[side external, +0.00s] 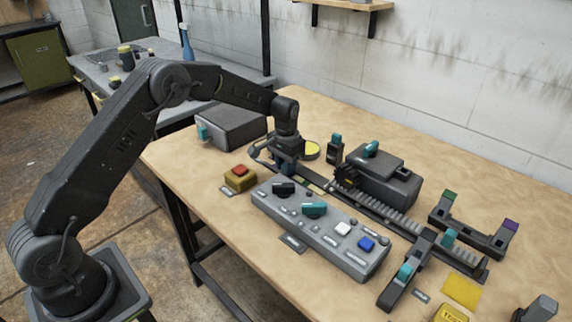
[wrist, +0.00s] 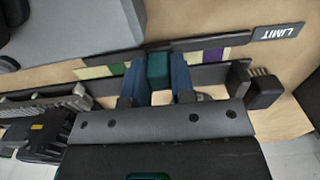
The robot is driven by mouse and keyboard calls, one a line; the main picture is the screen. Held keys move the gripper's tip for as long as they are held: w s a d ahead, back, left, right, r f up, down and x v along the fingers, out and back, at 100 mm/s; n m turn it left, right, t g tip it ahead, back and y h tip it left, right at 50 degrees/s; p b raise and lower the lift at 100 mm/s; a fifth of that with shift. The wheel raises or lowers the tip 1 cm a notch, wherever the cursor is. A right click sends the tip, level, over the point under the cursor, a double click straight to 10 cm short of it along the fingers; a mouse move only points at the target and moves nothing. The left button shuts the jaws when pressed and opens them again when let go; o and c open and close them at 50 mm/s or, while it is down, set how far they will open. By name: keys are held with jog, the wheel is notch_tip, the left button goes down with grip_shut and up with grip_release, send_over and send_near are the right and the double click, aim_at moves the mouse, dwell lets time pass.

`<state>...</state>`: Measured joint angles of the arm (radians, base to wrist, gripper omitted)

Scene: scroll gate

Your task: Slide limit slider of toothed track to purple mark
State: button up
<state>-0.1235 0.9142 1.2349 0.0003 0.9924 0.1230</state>
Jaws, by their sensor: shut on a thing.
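My gripper (wrist: 158,88) has its two blue fingers shut on the teal limit slider (wrist: 158,66) in the wrist view. The slider stands at a strip of coloured marks. The purple mark (wrist: 213,54) lies to the right of the slider, apart from it, on the side of the LIMIT label (wrist: 289,32). A green mark (wrist: 118,68) and a pale yellow mark (wrist: 90,72) lie to the left. In the side view my gripper (side external: 287,165) is low at the far left end of the toothed track (side external: 390,215), and it hides the slider there.
A grey control panel (side external: 320,228) with knobs and buttons stands in front of the track. A red button on a yellow box (side external: 239,178) is left of it. A dark housing (side external: 385,182) stands behind the track. A black block (wrist: 264,90) is at the rail's right end in the wrist view.

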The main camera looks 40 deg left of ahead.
aim_at(271, 166)
grip_shut()
jog(key=a, duration=0.6)
jog(key=shift+a, duration=0.3)
jog(key=o, duration=0.7)
grip_release()
jog(key=shift+c, duration=0.2)
jog(key=shift+o, duration=0.3)
